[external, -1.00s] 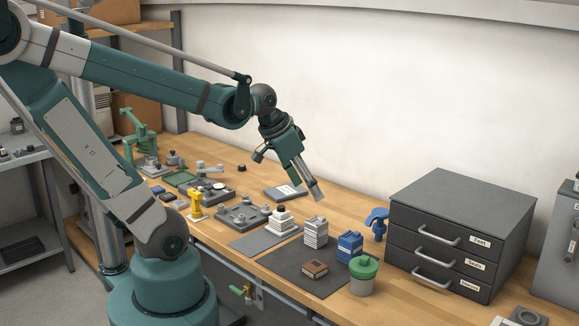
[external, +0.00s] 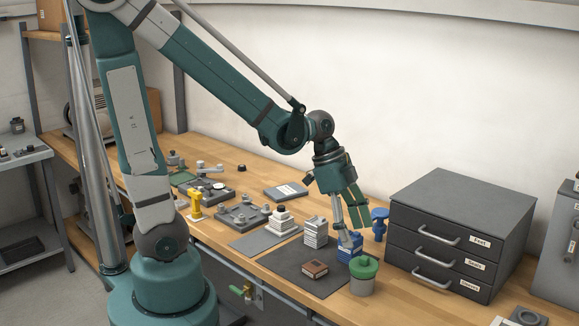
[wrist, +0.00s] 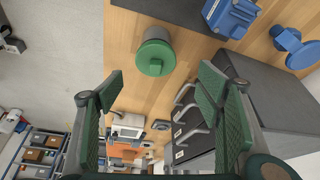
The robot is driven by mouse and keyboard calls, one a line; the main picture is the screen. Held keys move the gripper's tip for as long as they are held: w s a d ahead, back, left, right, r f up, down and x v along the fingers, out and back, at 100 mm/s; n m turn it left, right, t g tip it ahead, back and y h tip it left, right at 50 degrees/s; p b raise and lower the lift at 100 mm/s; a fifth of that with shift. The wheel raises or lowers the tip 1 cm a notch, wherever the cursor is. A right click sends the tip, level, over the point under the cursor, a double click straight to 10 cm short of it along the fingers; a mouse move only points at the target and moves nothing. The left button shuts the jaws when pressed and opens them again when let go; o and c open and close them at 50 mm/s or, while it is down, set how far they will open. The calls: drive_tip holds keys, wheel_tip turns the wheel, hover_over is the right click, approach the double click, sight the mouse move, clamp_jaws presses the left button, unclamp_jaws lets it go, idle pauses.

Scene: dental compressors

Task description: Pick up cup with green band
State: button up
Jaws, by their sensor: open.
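The cup with green on it (external: 362,283) is a grey cylinder with a green top, standing on the wooden bench near its front edge, left of the drawer cabinet. In the wrist view the same cup (wrist: 155,55) shows from above, its green top with a small square knob, ahead of the fingers. My gripper (external: 352,235) is open and points down, above and behind the cup, close to the blue box (external: 349,252). I cannot tell whether the gripper touches the blue box.
The grey drawer cabinet (external: 450,210) stands right of the cup. A blue stand (external: 379,222) is behind it. A dark mat (external: 300,270) with a brown block (external: 314,269) lies to the left, with a stack of grey plates (external: 315,232) behind. Bare bench lies in front of the cabinet.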

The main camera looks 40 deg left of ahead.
sight(364, 257)
drive_tip(key=shift+s+d+f+m, duration=0.2)
drive_tip(key=shift+d+f+m, duration=0.2)
drive_tip(key=shift+d, duration=0.25)
drive_tip(key=shift+b+x, duration=0.3)
drive_tip(key=shift+x, duration=0.95)
drive_tip(key=shift+f, duration=0.15)
drive_tip(key=shift+b+x, duration=0.65)
drive_tip(key=shift+x, duration=1.8)
drive_tip(key=shift+c, duration=0.5)
drive_tip(key=c, duration=1.3)
